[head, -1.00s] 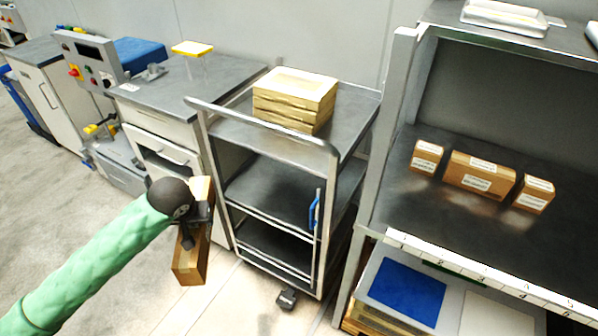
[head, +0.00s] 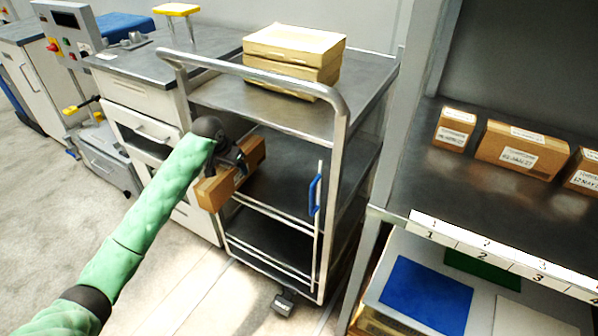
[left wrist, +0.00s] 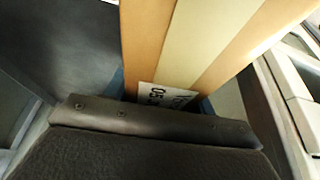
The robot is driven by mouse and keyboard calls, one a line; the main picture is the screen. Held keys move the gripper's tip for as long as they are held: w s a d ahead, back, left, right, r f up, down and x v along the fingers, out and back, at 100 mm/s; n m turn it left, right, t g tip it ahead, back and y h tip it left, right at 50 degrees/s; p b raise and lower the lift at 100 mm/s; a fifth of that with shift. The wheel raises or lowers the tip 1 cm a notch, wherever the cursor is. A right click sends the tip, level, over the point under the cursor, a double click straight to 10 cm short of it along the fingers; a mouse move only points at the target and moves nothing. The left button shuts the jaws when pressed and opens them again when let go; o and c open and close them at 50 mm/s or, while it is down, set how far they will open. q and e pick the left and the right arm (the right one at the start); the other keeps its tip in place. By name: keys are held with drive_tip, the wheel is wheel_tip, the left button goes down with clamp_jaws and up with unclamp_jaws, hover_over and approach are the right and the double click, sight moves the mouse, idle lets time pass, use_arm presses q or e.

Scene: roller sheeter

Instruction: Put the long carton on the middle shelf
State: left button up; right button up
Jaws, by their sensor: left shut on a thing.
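My left gripper (head: 238,168) is shut on the long brown carton (head: 214,192). The carton lies roughly level, its near end outside the cart and its far end at the opening above the cart's middle shelf (head: 285,180). I cannot tell whether it touches the shelf. In the left wrist view the carton (left wrist: 185,50) stretches away from the gripper, with pale tape along it and a white label near the jaws. The middle shelf looks empty where it shows. My right gripper is not in view.
The cart's top shelf (head: 215,98) holds flat tan boxes (head: 292,58). A push rail (head: 265,75) runs along its front, and a blue handle (head: 314,194) is on the front right. A rack at right holds several small cartons (head: 520,150). A drawer cabinet (head: 145,122) stands left.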

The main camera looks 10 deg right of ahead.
sight(264, 142)
use_arm(q)
drive_tip(key=shift+w+d+f+b, duration=0.4)
drive_tip(key=shift+w+d+f, duration=0.1)
drive_tip(key=shift+w+f, duration=0.2)
drive_tip(key=shift+w+d+m, duration=0.15)
drive_tip(key=shift+w+m, duration=0.15)
drive_tip(key=w+d, duration=0.2)
drive_tip(key=w, duration=0.1)
drive_tip(key=w+d, duration=0.3)
drive_tip(key=w, duration=0.1)
drive_tip(key=w+d, duration=0.3)
drive_tip(key=w, duration=0.1)
drive_tip(key=shift+w+d, duration=0.15)
drive_tip(key=shift+w, duration=0.05)
drive_tip(key=w+d, duration=0.1)
drive_tip(key=w+d+f, duration=0.1)
drive_tip(key=shift+w+d, duration=0.1)
drive_tip(key=shift+w, duration=0.3)
drive_tip(key=shift+f, duration=0.25)
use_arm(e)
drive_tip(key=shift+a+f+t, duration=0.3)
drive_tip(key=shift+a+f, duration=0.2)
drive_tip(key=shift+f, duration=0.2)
use_arm(q)
drive_tip(key=o, duration=1.3)
drive_tip(key=shift+f, duration=0.15)
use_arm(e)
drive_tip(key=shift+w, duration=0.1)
